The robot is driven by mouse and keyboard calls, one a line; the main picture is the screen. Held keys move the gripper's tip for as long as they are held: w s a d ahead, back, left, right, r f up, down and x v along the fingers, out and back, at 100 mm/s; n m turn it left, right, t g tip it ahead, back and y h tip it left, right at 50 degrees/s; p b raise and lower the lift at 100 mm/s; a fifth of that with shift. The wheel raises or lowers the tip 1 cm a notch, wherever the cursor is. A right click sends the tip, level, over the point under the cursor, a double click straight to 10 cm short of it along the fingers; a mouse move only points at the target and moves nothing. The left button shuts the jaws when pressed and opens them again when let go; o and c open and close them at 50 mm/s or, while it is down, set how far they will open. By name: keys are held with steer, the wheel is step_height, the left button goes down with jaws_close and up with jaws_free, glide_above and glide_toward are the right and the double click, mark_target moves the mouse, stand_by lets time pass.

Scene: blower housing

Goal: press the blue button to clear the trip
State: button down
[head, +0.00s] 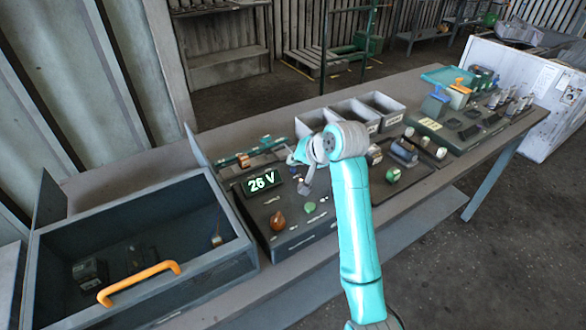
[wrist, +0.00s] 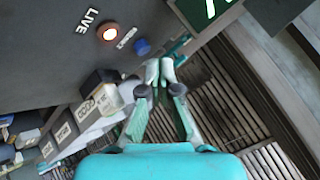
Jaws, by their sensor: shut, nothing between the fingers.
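The blue button (wrist: 141,46) shows in the wrist view on a dark panel face, just up and left of my fingertips. An orange-lit round lamp (wrist: 107,33) marked LIVE sits left of the button.
The panel also has a brown-red knob (head: 278,220) and a green button (head: 310,207). An open dark box with an orange handle (head: 138,283) stands at the left. Grey bins (head: 382,108) stand behind my arm. More parts fill the bench's right.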

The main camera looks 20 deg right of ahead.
mark_target(295, 170)
steer(key=shift+r, duration=0.2)
steer(key=shift+r, duration=2.45)
